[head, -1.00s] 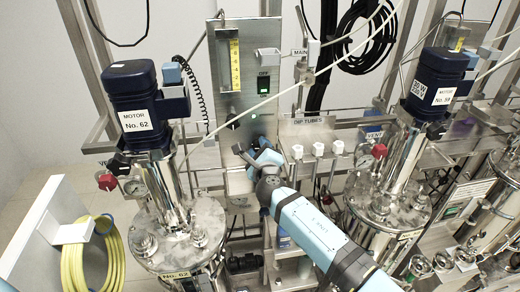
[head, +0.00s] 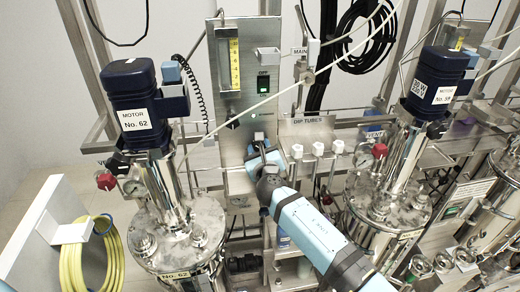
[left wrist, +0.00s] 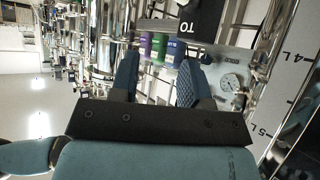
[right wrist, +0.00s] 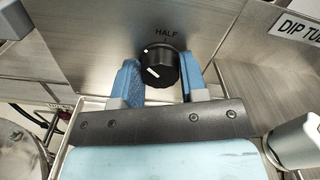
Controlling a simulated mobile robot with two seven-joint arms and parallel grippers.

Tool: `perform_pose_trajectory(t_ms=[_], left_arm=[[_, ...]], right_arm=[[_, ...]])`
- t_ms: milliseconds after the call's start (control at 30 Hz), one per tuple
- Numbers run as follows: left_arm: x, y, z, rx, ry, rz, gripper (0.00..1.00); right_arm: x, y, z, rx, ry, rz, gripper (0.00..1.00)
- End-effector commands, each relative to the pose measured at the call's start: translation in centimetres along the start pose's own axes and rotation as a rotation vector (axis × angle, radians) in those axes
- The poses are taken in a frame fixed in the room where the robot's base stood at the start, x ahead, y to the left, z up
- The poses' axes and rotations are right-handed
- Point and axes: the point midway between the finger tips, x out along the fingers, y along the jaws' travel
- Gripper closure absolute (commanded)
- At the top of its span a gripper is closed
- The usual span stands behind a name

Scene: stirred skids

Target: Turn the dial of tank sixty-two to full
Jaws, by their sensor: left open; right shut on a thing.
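The black dial (right wrist: 163,68) is in the right wrist view, on a brushed steel panel under the word HALF. It has a short white line on its face and a white dot near its upper-left rim. My right gripper (right wrist: 158,82) is shut on it, one blue finger on each side. In the head view my right gripper (head: 258,146) is at the panel (head: 236,180) and hides the dial. Tank No. 62 (head: 190,245) stands to the left of it, its motor (head: 132,88) on top. My left gripper (left wrist: 156,68) is open and empty in the left wrist view.
An OFF switch (head: 263,87) and a flow meter (head: 235,65) sit higher on the panel; a black knob (head: 232,124) is left of my right gripper. Dip tubes (head: 318,150) stand close on the right. A yellow hose (head: 88,262) hangs at lower left.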

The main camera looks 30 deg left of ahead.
Motion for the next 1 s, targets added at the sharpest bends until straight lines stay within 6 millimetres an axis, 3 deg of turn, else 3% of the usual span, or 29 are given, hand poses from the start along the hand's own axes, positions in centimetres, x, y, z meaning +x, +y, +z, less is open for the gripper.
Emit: perform_pose_trajectory(t_ms=[467, 500, 600, 1000], left_arm=[[0.01, -0.01, 0.04, 0.0, 0.0, 0.0, 0.57], [0.02, -0.01, 0.04, 0.0, 0.0, 0.0, 0.57], [0.01, -0.02, 0.03, 0.0, 0.0, 0.0, 0.57], [-0.14, -0.01, -0.2, 0.0, 0.0, 0.0, 0.57]], right_arm=[[0.0, -0.03, -0.01, 0.02, 0.0, 0.0, 0.84], [0.0, -0.02, -0.01, 0.02, 0.0, 0.0, 0.59], [0.0, -0.02, -0.02, 0.02, 0.0, 0.0, 0.36], [-0.72, -0.1, -0.05, 0.02, 0.001, 0.0, 0.35]])
